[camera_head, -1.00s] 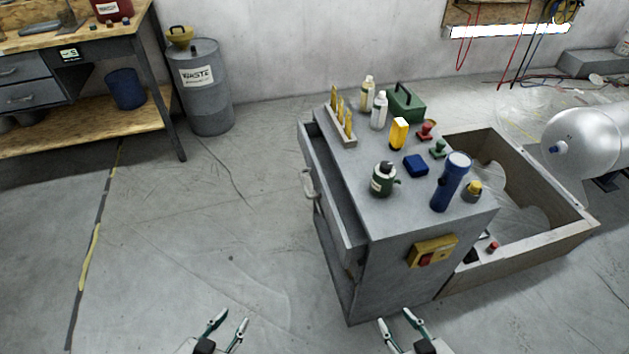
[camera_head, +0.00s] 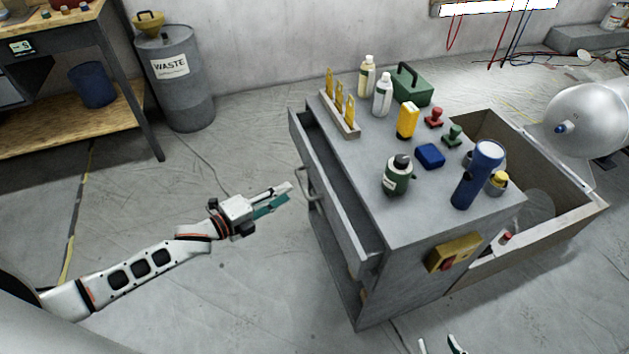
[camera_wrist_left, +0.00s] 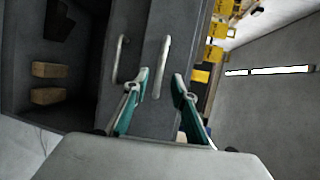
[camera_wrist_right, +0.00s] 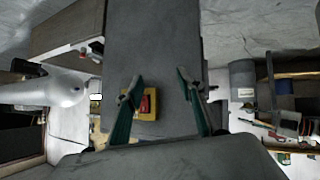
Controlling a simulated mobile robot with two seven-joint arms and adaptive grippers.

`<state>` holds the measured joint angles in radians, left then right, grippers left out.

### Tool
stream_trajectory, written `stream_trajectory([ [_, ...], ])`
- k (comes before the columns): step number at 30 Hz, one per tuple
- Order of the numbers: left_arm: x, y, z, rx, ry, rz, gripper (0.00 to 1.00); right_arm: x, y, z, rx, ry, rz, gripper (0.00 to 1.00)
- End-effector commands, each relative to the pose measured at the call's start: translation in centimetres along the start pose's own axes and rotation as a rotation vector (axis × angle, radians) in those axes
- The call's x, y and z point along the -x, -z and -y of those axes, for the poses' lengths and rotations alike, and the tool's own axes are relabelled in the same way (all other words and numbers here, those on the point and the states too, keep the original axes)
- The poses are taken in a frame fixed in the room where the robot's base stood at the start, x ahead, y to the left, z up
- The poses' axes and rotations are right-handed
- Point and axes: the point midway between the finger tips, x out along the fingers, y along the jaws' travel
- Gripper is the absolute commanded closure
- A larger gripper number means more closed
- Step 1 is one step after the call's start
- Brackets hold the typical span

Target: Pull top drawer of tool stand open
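The grey tool stand (camera_head: 410,225) stands right of centre in the head view. Its top drawer (camera_head: 335,195) sits partly out, with a gap behind its front. The drawer's bar handle (camera_head: 307,184) faces left. My left gripper (camera_head: 288,193) is just left of this handle. In the left wrist view my left gripper (camera_wrist_left: 160,84) is open, with the top drawer handle (camera_wrist_left: 161,67) ahead between its fingertips; contact cannot be told. A second handle (camera_wrist_left: 119,60) is left of it. My right gripper (camera_wrist_right: 157,82) is open and empty, facing the stand's side.
Bottles, a blue flashlight (camera_head: 476,175) and a green box (camera_head: 411,84) stand on top. A yellow switch box (camera_head: 453,252) with a red button is on the side. An open crate (camera_head: 560,225) is behind right. A waste drum (camera_head: 180,85) stands back left. Floor left is clear.

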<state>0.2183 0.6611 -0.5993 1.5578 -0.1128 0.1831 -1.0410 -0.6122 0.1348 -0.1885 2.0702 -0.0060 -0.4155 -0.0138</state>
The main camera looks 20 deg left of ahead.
Motion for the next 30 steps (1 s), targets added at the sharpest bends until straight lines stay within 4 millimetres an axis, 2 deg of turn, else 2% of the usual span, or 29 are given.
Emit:
stream_trajectory([
  [5, -1.7, -0.1, 0.1, -0.006, 0.004, -0.001, 0.74, -0.1, -0.5, 0.0, 0.005, 0.002, 0.006, 0.61],
  [10, -4.4, -0.1, -0.1, -0.004, 0.002, -0.001, 0.74, -0.1, -1.1, 0.1, 0.009, 0.006, 0.012, 0.61],
  [16, -6.8, 0.0, -0.1, -0.004, 0.000, 0.000, 0.74, -0.2, -0.5, 0.0, 0.011, 0.006, -0.001, 0.61],
  [21, -7.7, 0.0, 0.0, -0.005, 0.001, -0.001, 0.74, -0.4, 0.2, -0.1, 0.012, 0.004, -0.015, 0.61],
  [28, -7.8, -0.1, 0.1, -0.005, 0.001, 0.000, 0.74, -0.6, 0.5, -0.2, 0.013, 0.003, -0.019, 0.61],
  [29, -7.8, -0.1, 0.1, -0.004, 0.001, 0.000, 0.76, -0.6, 0.4, -0.1, 0.013, 0.004, -0.019, 0.61],
  [30, -7.8, -0.1, 0.1, -0.004, 0.001, 0.000, 0.87, -0.6, 0.4, -0.1, 0.012, 0.004, -0.018, 0.61],
])
